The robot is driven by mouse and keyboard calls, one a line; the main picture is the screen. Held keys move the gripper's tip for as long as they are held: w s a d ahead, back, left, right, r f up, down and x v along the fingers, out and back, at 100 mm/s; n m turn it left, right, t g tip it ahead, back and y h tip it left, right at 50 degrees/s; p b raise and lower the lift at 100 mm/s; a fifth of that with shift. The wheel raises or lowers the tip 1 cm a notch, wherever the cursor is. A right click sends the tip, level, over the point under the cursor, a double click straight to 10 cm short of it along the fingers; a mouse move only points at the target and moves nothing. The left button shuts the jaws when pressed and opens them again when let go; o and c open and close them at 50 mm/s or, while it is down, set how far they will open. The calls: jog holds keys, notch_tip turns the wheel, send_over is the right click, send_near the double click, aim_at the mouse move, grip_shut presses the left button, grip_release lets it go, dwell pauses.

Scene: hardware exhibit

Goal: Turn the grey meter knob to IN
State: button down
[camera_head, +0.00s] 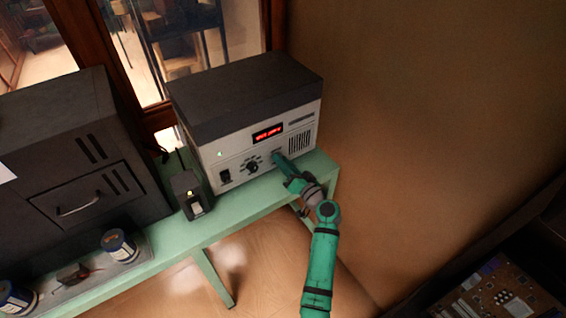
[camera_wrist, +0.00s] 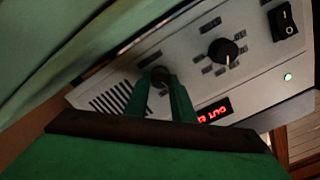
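The meter is a light grey box with a dark top (camera_head: 245,95), and it stands at the right end of the green bench. Its front panel (camera_wrist: 190,55) also shows in the wrist view. The red display (camera_head: 267,134) is lit and seems to begin with "OUT" in the wrist view (camera_wrist: 214,111). The grey knob (camera_wrist: 159,75) is small and round, below the display on the meter. My gripper (camera_wrist: 161,82) reaches it with one finger on each side, and the fingers appear to touch it. The fingers partly hide the knob, and its pointer cannot be read.
A black knob (camera_wrist: 223,51) and a black rocker switch (camera_wrist: 286,21) sit beside the grey knob on the same panel. A small dark device (camera_head: 191,194) stands left of the meter. A large dark cabinet (camera_head: 75,150) stands further left on the bench (camera_head: 225,212).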

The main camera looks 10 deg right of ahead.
jog(key=shift+m, duration=0.3)
jog(key=m, duration=0.4)
jog(key=shift+f+m, duration=0.1)
jog(key=shift+m, duration=1.5)
jog(key=shift+d, duration=0.15)
jog(key=c, duration=1.5)
grip_release()
jog(key=shift+s, duration=0.1)
